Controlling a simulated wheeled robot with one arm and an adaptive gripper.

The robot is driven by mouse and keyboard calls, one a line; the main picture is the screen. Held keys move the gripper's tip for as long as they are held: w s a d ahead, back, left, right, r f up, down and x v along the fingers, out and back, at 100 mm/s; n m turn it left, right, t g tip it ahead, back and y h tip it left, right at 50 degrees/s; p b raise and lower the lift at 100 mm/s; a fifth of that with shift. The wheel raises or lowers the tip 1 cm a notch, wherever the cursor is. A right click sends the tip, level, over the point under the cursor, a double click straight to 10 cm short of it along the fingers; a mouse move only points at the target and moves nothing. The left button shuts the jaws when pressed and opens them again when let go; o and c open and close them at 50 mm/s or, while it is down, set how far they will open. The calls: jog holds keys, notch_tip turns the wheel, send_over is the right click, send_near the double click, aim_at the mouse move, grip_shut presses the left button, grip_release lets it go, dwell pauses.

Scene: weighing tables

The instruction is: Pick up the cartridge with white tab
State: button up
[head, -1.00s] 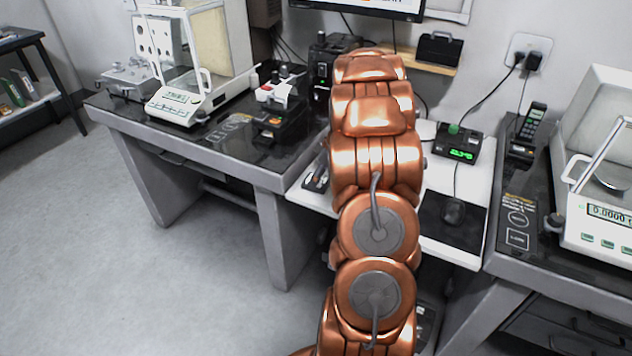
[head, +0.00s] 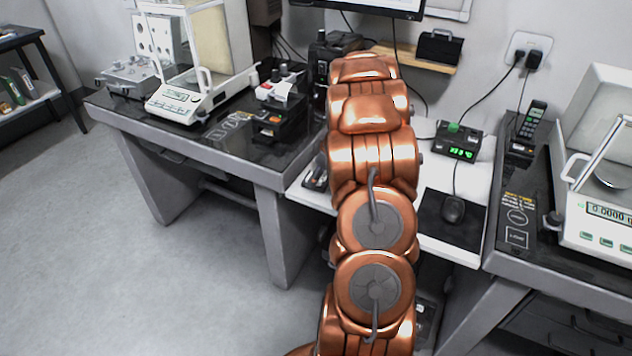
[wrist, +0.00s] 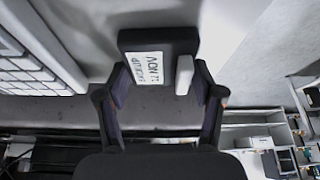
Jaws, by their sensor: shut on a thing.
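The cartridge (wrist: 158,40) is a dark block with a white lettered label (wrist: 145,67) and a white tab (wrist: 184,75) on its right side in the wrist view. My gripper (wrist: 160,78) is shut on it, with one dark finger on each side. The left finger is by the label side and the right finger is by the tab. Whether the cartridge touches the surface behind it I cannot tell. In the head view my arm hides the gripper and the cartridge.
A keyboard (wrist: 35,65) lies close on the left in the wrist view. In the head view, the white desk (head: 440,178) holds a mouse (head: 453,210) and a box with a green display (head: 457,142). Balances stand on the left (head: 178,102) and right (head: 610,215) tables.

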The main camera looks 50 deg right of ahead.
jog(key=shift+c, duration=0.7)
jog(key=shift+r+b, duration=0.5)
jog(key=shift+r, duration=1.25)
jog(key=s+a+r+b, duration=0.1)
jog(key=s+a+b, duration=0.1)
jog(key=s+a, duration=0.9)
jog(key=shift+s+a+r, duration=0.15)
jog(key=shift+s+r, duration=0.05)
jog(key=shift+r, duration=0.05)
jog(key=w+a+r+m+h+p, duration=0.1)
jog(key=w+a+r+p, duration=0.3)
jog(key=w+a, duration=0.5)
jog(key=w+a+r+m+p, duration=0.3)
jog(key=w+a+p, duration=0.4)
jog(key=a, duration=1)
jog(key=shift+w+a+r+m+t+h, duration=0.3)
jog(key=shift+w+r+h, duration=0.15)
jog(key=shift+w, duration=0.65)
